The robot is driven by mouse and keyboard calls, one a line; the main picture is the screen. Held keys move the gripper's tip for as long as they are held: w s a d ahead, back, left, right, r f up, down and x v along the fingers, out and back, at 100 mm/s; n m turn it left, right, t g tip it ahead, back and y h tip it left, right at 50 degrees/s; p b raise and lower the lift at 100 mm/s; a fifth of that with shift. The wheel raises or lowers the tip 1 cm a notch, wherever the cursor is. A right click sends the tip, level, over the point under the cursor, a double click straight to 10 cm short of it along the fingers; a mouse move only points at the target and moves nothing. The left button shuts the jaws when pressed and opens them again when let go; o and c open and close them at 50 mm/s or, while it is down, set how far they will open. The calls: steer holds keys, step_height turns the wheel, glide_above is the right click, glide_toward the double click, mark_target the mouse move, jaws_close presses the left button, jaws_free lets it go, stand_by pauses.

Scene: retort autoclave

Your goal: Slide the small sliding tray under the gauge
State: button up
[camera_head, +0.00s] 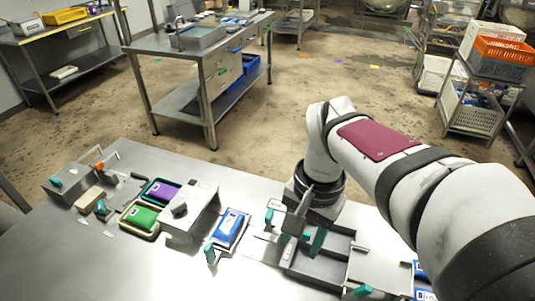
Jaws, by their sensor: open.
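My gripper (304,222) is open, pointing down over the right part of the steel table, beneath my wrist.
A green pouch (143,217) and a purple pouch (162,191) lie in trays left of the housing. A grey metal frame (325,264) lies below my gripper. A metal block (70,180) and small fixtures are at far left. The table's front left is bare.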

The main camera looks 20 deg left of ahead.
steer(key=w+a+f+n, duration=0.1)
steer(key=w+a+f, duration=0.15)
steer(key=a, duration=0.75)
steer(key=n, duration=0.2)
glide_above(210, 253)
step_height(210, 253, down, 5)
steer(key=shift+t+h, duration=0.3)
steer(key=shift+h, duration=0.1)
steer(key=f, duration=1.4)
steer(key=shift+w+a+f, duration=0.3)
steer(key=shift+a+f, duration=0.05)
steer(key=shift+a, duration=0.05)
steer(key=shift+f, duration=0.55)
steer(key=shift+c, duration=0.2)
jaws_close()
